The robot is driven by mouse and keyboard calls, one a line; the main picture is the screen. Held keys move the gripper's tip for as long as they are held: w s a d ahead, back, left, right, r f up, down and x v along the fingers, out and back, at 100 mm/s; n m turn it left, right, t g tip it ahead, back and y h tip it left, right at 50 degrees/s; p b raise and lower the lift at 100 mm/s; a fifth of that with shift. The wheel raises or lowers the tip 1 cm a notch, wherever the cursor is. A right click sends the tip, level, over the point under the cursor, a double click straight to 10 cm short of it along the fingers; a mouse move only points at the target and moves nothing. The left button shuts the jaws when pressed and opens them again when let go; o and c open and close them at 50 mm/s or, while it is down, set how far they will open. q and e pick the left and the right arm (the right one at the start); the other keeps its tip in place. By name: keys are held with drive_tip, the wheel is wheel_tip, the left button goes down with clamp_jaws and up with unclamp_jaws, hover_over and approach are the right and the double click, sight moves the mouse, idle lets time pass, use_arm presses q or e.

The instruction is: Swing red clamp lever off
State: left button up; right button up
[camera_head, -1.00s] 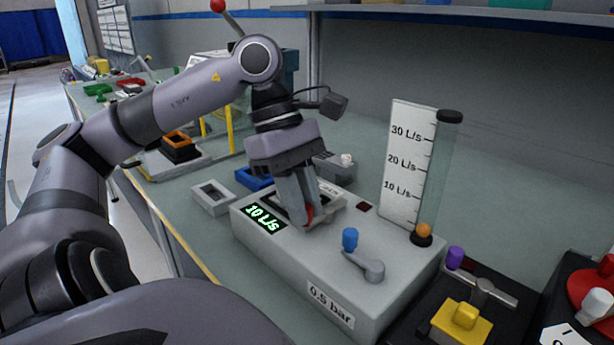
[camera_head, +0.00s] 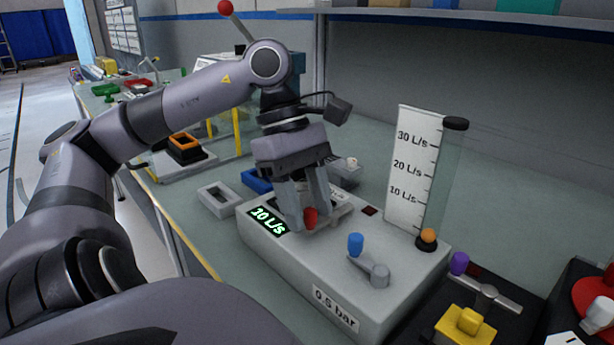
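A blue-tipped lever (camera_head: 356,244) is on the same module, to the right. My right gripper is not in view.
A flow tube (camera_head: 440,185) with an orange ball low inside stands at the module's right end. A purple-tipped lever (camera_head: 459,263) and yellow block (camera_head: 465,325) are at right. A small grey box (camera_head: 215,198) lies left. A red-ball rod (camera_head: 226,8) rises behind my arm.

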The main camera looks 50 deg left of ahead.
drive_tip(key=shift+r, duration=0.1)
use_arm(q)
drive_tip(key=shift+a+r, duration=0.1)
drive_tip(key=shift+r, duration=0.2)
drive_tip(key=p+v, duration=0.3)
drive_tip(key=v, duration=0.3)
drive_tip(key=shift+r, duration=0.25)
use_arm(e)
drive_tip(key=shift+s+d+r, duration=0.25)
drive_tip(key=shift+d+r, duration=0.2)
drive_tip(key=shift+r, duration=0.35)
use_arm(q)
drive_tip(key=shift+a, duration=0.1)
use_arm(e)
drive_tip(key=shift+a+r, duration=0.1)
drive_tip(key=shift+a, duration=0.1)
use_arm(q)
drive_tip(key=shift+s, duration=0.15)
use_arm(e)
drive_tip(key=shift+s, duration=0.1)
